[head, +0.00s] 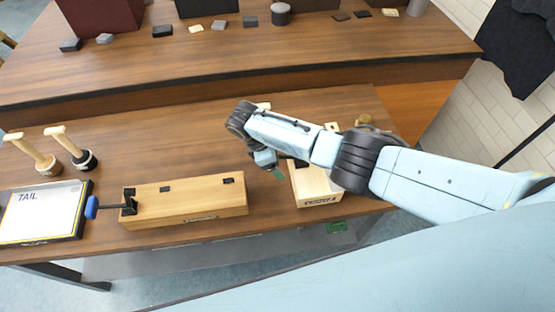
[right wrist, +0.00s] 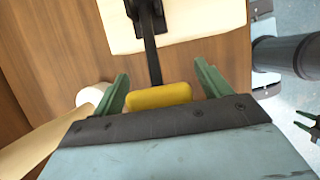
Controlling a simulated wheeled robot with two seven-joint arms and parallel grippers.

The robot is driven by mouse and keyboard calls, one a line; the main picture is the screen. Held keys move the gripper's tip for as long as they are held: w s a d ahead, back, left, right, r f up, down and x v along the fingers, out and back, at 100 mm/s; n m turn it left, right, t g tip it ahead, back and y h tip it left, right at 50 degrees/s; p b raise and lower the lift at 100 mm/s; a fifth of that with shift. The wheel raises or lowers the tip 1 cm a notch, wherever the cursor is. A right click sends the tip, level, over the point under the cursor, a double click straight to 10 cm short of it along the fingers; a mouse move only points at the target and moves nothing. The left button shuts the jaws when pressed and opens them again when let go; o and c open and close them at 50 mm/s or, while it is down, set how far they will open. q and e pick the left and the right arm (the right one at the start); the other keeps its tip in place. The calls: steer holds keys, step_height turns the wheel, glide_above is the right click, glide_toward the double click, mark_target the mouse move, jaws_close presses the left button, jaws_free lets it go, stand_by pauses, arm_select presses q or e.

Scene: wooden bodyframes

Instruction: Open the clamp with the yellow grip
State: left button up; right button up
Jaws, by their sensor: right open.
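The clamp's yellow grip (right wrist: 160,97) lies between the two green fingers of my right gripper (right wrist: 162,70) in the right wrist view. The fingers are open, with a gap on each side of the grip. A black lever (right wrist: 151,58) runs from the grip to a black clamp body (right wrist: 148,14) on a pale wooden block (right wrist: 190,22). In the head view my right gripper (head: 278,172) is at the left edge of that block (head: 318,190), and my arm hides the yellow grip.
A longer wooden block (head: 190,202) with a blue-gripped clamp (head: 92,207) lies to the left. A framed TAIL board (head: 42,212) and two wooden-handled stamps (head: 78,155) are at the far left. A raised shelf (head: 250,60) with small blocks runs along the back.

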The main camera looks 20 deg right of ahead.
steer(key=p+v, duration=0.1)
steer(key=v, duration=1.2)
steer(key=shift+d, duration=0.1)
